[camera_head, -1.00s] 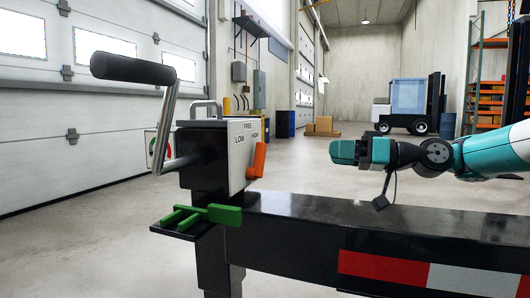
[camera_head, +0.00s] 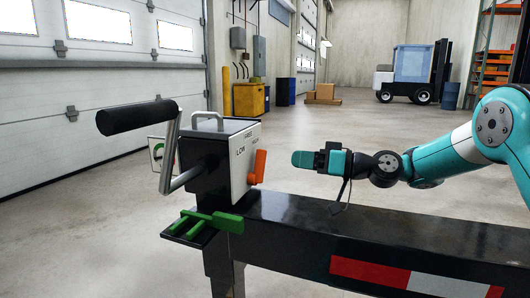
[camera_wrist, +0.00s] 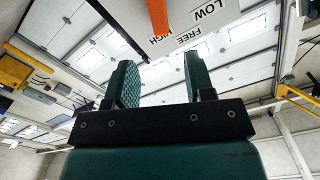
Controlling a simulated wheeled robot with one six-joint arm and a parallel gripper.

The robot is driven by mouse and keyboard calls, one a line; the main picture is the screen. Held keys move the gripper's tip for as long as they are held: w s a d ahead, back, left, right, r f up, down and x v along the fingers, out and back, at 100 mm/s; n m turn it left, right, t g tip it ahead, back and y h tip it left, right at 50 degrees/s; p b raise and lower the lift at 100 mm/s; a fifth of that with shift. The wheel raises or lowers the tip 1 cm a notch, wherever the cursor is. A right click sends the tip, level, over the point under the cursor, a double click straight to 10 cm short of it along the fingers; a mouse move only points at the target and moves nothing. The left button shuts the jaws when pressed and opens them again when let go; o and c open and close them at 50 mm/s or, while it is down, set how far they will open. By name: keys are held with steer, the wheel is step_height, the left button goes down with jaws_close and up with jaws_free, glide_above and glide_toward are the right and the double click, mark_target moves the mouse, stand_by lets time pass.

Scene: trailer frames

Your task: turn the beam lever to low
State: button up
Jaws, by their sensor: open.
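The orange beam lever (camera_head: 257,166) sits on the right side of a plate on the black control box (camera_head: 203,165). The plate carries LOW, FREE and HIGH labels, and the lever is at the HIGH side. In the wrist view the lever (camera_wrist: 157,14) hangs in at the top, by the HIGH label. My gripper (camera_head: 297,159) is to the right of the lever, apart from it, pointing toward it. In the wrist view its two green fingers (camera_wrist: 158,78) stand apart with nothing between them.
A crank with a black handle (camera_head: 135,117) sticks out left of the box. A green part (camera_head: 209,222) lies on a small ledge below. The black trailer beam (camera_head: 400,240) with a red and white strip runs right under my arm. A forklift (camera_head: 412,75) stands far back.

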mark_target(265, 155)
steer(key=b+x, duration=0.1)
steer(key=x, duration=0.8)
steer(key=shift+w+a, duration=0.15)
steer(key=shift+a, duration=0.1)
jaws_close()
